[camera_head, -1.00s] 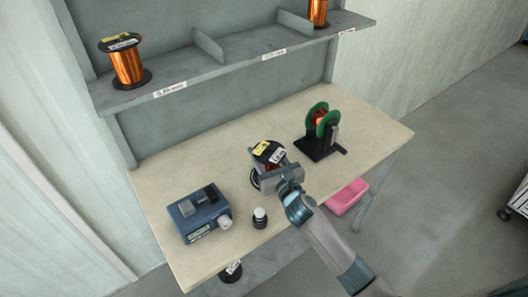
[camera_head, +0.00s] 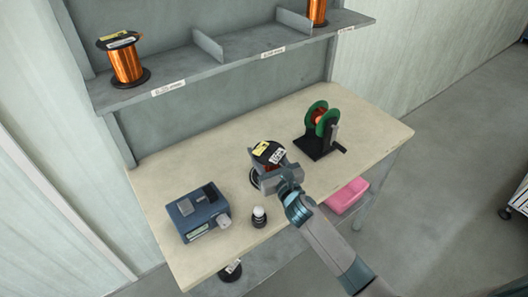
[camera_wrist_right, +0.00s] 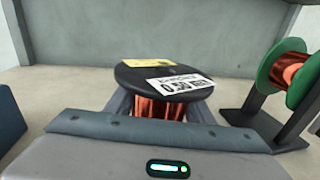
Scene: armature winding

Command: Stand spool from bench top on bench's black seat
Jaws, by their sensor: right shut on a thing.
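The spool (camera_head: 268,150) has a dark top flange with yellow and white labels and copper wire below. It stands upright over the middle of the bench top (camera_head: 200,262). My right gripper (camera_head: 268,172) is shut on its wound middle. In the right wrist view the spool (camera_wrist_right: 158,108) sits between the two fingers (camera_wrist_right: 160,108), its label facing me. The gripper hides most of its lower part, so I cannot tell whether it touches the bench. A black round piece with a white label (camera_head: 230,271) shows below the front edge; I cannot tell whether it is the seat. My left gripper is not in view.
A blue box device (camera_head: 198,212) and a small black item with a white top (camera_head: 259,217) stand at front left. A green reel on a black stand (camera_head: 321,130) is at right. The shelf (camera_head: 220,70) above holds copper spools (camera_head: 126,65). A pink bin (camera_head: 346,196) is below.

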